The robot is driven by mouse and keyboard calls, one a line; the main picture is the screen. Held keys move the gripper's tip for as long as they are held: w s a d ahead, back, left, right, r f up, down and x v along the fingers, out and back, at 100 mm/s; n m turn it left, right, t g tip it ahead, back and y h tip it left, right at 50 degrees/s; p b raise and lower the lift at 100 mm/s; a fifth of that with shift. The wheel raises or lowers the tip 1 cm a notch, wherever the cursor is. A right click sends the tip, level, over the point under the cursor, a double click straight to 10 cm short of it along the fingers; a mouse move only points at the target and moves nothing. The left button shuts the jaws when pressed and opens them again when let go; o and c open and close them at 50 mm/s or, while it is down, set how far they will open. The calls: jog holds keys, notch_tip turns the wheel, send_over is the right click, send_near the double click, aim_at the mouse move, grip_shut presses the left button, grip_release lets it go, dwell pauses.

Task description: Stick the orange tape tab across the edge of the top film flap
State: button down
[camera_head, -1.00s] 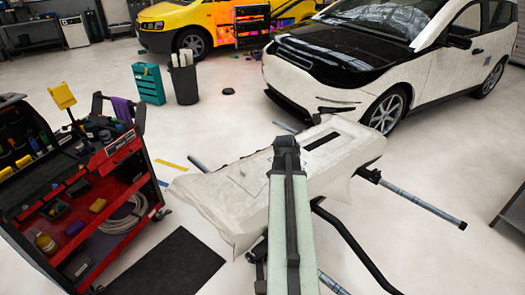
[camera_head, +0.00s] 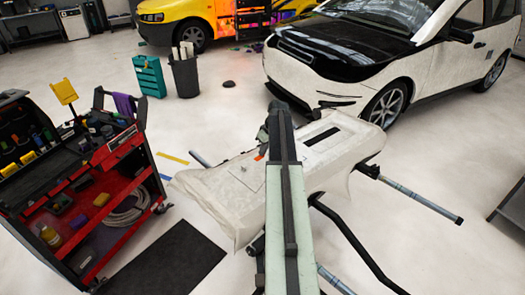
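A bumper-like part (camera_head: 215,190) draped in white film lies on a stand in the middle of the view. A faint outlined film area, perhaps the top flap (camera_head: 250,180), shows on its top left of my arm. A small orange piece, probably the tape tab (camera_head: 260,157), shows just left of my arm, over the film. Whether it is held, stuck down or hanging I cannot tell. My gripper (camera_head: 264,133) is at the far end of my arm, over the back edge of the part. My arm mostly hides it, and its fingers cannot be made out.
A red tool cart (camera_head: 120,205) stands at the left by a dark mat (camera_head: 170,262). Stand bars (camera_head: 420,202) stick out at the right. A white car (camera_head: 440,75) is behind, with a grey bin (camera_head: 185,76) and teal drawers (camera_head: 149,77) to its left.

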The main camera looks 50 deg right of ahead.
notch_tip(320, 180, down, 7)
jog(key=b, duration=0.6)
jog(key=shift+r, duration=0.2)
jog(key=shift+s, duration=0.15)
jog(key=shift+f+b, duration=0.75)
jog(key=shift+f, duration=0.05)
dwell(1.0)
dwell(0.5)
jog(key=c, duration=1.6)
grip_release()
jog(key=shift+o, duration=0.2)
